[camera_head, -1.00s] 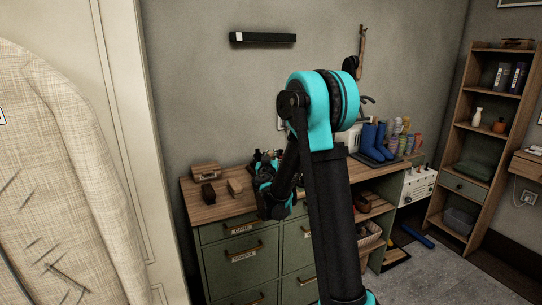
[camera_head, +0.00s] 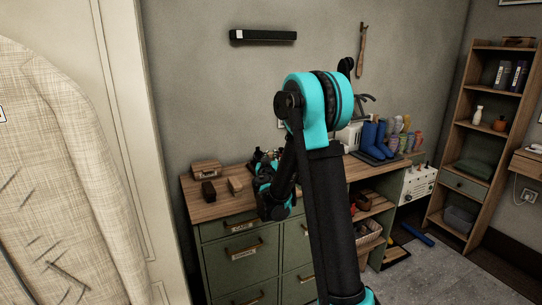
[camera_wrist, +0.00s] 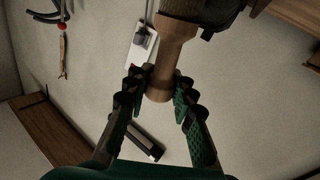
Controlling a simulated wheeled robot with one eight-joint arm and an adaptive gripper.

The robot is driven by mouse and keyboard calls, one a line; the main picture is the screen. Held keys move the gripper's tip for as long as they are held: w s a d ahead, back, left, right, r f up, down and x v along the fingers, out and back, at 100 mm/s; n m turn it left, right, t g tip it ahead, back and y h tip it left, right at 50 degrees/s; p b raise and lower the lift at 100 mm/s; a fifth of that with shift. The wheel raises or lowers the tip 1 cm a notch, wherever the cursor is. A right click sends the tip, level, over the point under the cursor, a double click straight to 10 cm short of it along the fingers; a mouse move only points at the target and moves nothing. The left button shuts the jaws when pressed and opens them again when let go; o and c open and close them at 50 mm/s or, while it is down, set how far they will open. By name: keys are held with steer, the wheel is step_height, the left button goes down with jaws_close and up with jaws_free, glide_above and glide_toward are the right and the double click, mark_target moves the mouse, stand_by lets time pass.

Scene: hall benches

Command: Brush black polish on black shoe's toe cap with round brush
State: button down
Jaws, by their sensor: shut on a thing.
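My gripper (camera_wrist: 160,86) is shut on the wooden handle of the round brush (camera_wrist: 176,50) in the wrist view. The brush's dark head is at the top edge of that view, partly cut off. In the head view my arm blocks most of the middle of the bench, so the gripper tips and brush do not show clearly there. I cannot make out the black shoe or the black polish; dark shapes behind my arm are too hidden to name.
The bench (camera_head: 222,207) has labelled green drawers. A wooden box (camera_head: 205,169), a dark block (camera_head: 208,190) and a light wooden block (camera_head: 235,184) sit on its left. Blue boots (camera_head: 374,139) stand on the right. A pale jacket (camera_head: 60,180) fills the left side.

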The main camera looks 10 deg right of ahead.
steer(key=shift+f, duration=0.1)
steer(key=shift+w+d, duration=0.2)
steer(key=shift+d, duration=0.45)
steer(key=shift+w+d, duration=0.25)
steer(key=shift+d, duration=0.4)
steer(key=shift+w+d, duration=0.2)
steer(key=shift+d, duration=0.45)
steer(key=shift+s+a, duration=0.2)
steer(key=shift+a, duration=0.45)
steer(key=shift+s+a, duration=0.25)
steer(key=shift+a, duration=0.4)
steer(key=shift+s+a, duration=0.2)
steer(key=shift+a, duration=0.45)
steer(key=shift+s+d+r, duration=0.1)
steer(key=shift+s+r, duration=0.15)
steer(key=shift+r, duration=0.7)
steer(key=shift+s+d+r, duration=0.1)
steer(key=shift+s+r, duration=0.1)
steer(key=shift+r, duration=0.8)
steer(key=shift+s+d+r, duration=0.1)
steer(key=shift+s+r, duration=0.15)
steer(key=shift+r, duration=0.7)
steer(key=shift+r, duration=0.1)
steer(key=r, duration=0.2)
steer(key=shift+s+r, duration=0.35)
